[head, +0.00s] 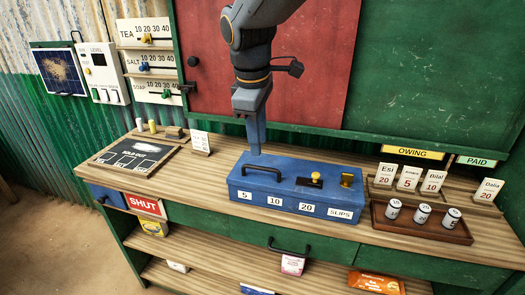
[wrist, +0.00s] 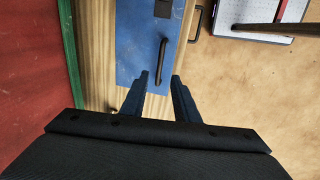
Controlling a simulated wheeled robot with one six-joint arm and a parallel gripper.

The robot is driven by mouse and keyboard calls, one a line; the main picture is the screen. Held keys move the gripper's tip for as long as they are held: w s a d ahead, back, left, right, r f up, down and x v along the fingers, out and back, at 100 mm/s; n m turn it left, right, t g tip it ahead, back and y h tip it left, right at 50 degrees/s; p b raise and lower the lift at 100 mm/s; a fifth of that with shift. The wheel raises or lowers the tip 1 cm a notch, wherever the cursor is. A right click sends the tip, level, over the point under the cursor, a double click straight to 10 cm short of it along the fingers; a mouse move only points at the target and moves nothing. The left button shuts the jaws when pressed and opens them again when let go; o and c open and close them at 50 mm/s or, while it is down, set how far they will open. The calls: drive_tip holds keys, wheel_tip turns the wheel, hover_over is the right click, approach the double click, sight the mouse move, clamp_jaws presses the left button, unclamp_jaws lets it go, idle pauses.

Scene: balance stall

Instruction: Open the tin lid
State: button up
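The blue tin (head: 235,180) stands on the wooden counter with its lid (head: 290,168) closed. My gripper (head: 255,152) points down over the left back part of the tin. In the wrist view its two fingers (wrist: 160,76) are apart and empty, with the handle in the gap between them; its height over the handle is unclear.
A sold-out board (head: 135,158) lies left of the tin, with a small price card (head: 201,142) behind. On the right are a wooden tray (head: 420,228) with three small canisters and several name cards (head: 409,178). A red and green panel (head: 400,75) rises behind the counter.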

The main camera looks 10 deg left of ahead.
drive_tip(key=p, duration=0.1)
hover_over(260, 180)
wheel_tip(260, 180, down, 8)
drive_tip(key=shift+r, duration=0.25)
clamp_jaws()
